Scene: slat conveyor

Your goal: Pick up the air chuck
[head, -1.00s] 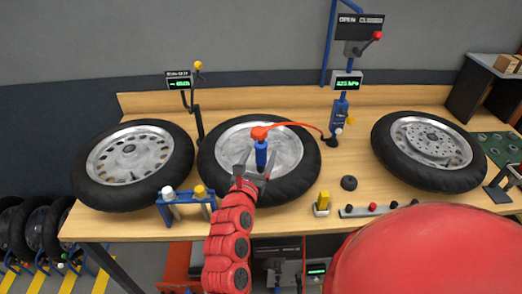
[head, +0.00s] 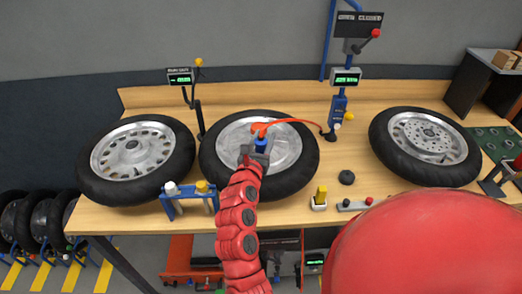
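The air chuck has a blue body (head: 261,144) and an orange-red top (head: 259,128). It stands over the hub area of the middle wheel (head: 291,148), with a red hose running right from its top. My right gripper (head: 256,156) is at the lower part of the blue body, its dark fingers hiding much of it. Whether the fingers are closed on the chuck or just around it is not clear. My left gripper is not in view.
Other wheels lie at left (head: 134,160) and right (head: 424,147) on the wooden bench (head: 350,212). A blue stand (head: 189,199) is in front, left of my arm. A yellow-topped block (head: 320,198) and black knob (head: 347,177) are to the right. The hose meets the blue post (head: 338,108).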

